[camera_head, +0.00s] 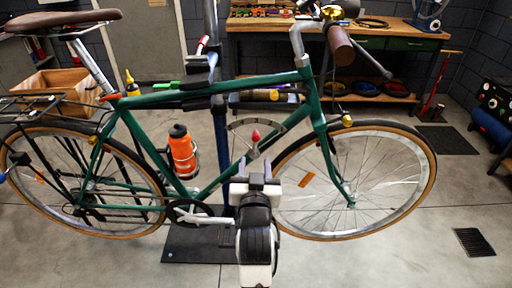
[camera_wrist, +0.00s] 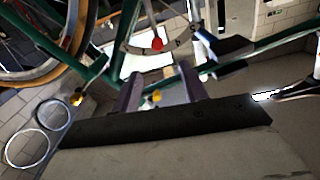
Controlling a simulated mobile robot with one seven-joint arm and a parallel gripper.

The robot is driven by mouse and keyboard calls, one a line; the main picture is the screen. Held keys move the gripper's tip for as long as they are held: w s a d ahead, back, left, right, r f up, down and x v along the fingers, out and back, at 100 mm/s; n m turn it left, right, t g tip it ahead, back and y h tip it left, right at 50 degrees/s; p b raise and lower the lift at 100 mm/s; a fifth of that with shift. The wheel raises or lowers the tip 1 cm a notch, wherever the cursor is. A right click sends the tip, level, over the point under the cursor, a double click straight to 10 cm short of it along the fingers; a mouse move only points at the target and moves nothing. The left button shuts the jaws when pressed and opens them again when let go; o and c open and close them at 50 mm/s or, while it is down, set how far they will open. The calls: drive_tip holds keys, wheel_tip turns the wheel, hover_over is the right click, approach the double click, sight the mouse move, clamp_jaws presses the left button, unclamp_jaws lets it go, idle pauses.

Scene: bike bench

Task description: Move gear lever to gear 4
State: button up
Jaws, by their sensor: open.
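The gear lever with its red knob (camera_head: 255,135) shows in the head view on a curved grey dial plate (camera_head: 242,124) at the bike's down tube. In the wrist view the red knob (camera_wrist: 157,44) is at the upper middle, on a pale stalk, with the dial plate behind it. My gripper (camera_head: 254,166) is just below the lever in the head view. In the wrist view its two fingers (camera_wrist: 160,85) stand apart with nothing held between them. The knob appears beyond the fingertips, apart from them.
The green bike (camera_head: 215,97) is held on a stand with a dark base plate (camera_head: 205,247). An orange bottle (camera_head: 182,152) sits on the frame left of my gripper. The front wheel (camera_head: 418,190) is close on the right. A wooden workbench (camera_head: 400,34) stands behind.

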sight(256, 140)
drive_tip(key=w+p, duration=0.1)
drive_tip(key=w, duration=0.6)
drive_tip(key=w+p, duration=0.2)
drive_tip(key=w, duration=0.4)
drive_tip(key=shift+w+d+f, duration=0.15)
drive_tip(key=shift+w+f, duration=0.05)
drive_tip(key=shift+w, duration=0.2)
clamp_jaws()
